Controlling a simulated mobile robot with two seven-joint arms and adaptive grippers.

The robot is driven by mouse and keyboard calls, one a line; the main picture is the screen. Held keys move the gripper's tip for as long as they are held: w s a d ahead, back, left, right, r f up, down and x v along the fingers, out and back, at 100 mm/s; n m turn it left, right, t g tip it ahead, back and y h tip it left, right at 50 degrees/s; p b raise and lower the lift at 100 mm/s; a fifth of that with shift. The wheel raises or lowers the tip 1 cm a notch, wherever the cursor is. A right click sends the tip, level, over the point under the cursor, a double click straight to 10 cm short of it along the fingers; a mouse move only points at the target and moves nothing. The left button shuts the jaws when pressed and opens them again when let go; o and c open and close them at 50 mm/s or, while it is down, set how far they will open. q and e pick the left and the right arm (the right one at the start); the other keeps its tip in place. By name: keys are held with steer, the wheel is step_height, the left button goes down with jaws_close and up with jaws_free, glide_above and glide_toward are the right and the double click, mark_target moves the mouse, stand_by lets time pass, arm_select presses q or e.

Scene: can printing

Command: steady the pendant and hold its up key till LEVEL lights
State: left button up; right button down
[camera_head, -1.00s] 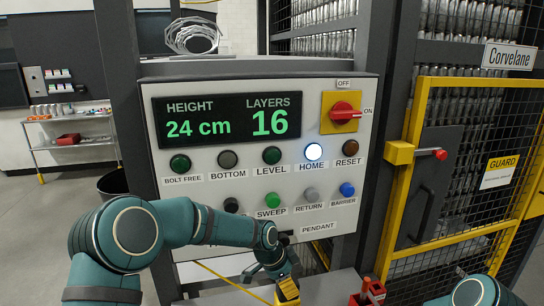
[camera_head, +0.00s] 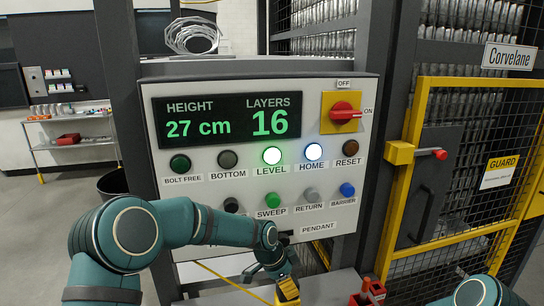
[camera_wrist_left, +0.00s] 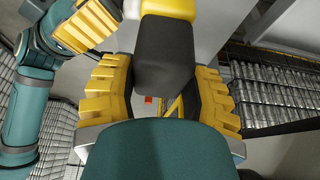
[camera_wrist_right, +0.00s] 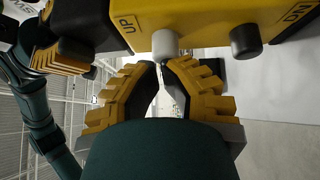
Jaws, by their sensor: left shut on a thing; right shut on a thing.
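The yellow pendant (camera_head: 288,290) hangs low in the head view. My left gripper (camera_wrist_left: 165,88) is shut on its black grip (camera_wrist_left: 165,50). In the right wrist view the yellow pendant body (camera_wrist_right: 200,14) carries a white key (camera_wrist_right: 165,45) beside the UP label and a dark key (camera_wrist_right: 246,40) near the DN label. My right gripper (camera_wrist_right: 163,66) is shut with its fingertips at the white key; the exact contact is partly hidden. The LEVEL lamp (camera_head: 272,155) is lit white. The display (camera_head: 227,116) reads height 27 cm, layers 16.
The HOME lamp (camera_head: 313,152) is also lit. The red switch (camera_head: 342,113) points to ON. A yellow-framed mesh guard (camera_head: 480,85) stands at the right. A small red holder (camera_head: 372,290) sits at the bottom, right of the pendant.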

steer(key=s+a+v, duration=0.1)
steer(key=v, duration=1.1)
steer(key=shift+s, duration=0.4)
stand_by(0.3)
arm_select(q)
steer(key=o, duration=1.3)
steer(key=shift+o, duration=0.2)
